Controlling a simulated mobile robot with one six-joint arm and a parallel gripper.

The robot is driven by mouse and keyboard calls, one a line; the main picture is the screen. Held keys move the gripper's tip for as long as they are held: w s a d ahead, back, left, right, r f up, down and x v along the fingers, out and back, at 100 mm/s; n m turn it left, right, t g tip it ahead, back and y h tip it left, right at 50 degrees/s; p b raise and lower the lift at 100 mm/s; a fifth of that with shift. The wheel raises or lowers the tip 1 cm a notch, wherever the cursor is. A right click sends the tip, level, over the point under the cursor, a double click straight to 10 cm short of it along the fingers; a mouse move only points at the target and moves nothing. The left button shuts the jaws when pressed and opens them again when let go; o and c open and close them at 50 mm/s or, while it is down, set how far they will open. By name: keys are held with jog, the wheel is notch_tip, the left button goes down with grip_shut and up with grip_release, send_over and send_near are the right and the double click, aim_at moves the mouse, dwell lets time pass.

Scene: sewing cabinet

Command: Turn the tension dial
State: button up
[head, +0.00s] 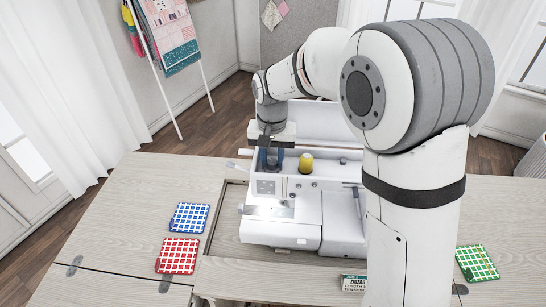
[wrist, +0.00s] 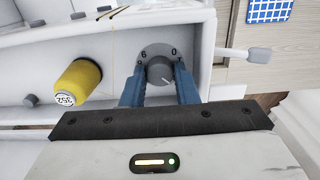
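The tension dial (wrist: 158,71) is a round grey knob on a grey plate with printed numbers, on the white sewing machine (head: 281,230). A light mark shows on the knob's lower right. My gripper (wrist: 159,80) has its two blue fingers on either side of the knob, close to its edges. I cannot tell whether both fingers press on it. The head view shows my gripper (head: 272,161) over the left end of the machine; the dial itself is hidden there.
A yellow thread spool (head: 306,163) stands right of my gripper; in the wrist view the spool (wrist: 76,87) is left of the fingers. A grey-tipped lever (wrist: 246,54) sticks out on the other side. Blue (head: 189,217), red (head: 178,255) and green (head: 478,263) checked squares lie on the table.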

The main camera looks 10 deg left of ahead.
aim_at(272, 162)
jog(key=shift+o, duration=0.5)
jog(key=shift+r, duration=0.15)
notch_tip(272, 162, up, 8)
jog(key=shift+f, duration=0.2)
jog(key=shift+s+f, duration=0.1)
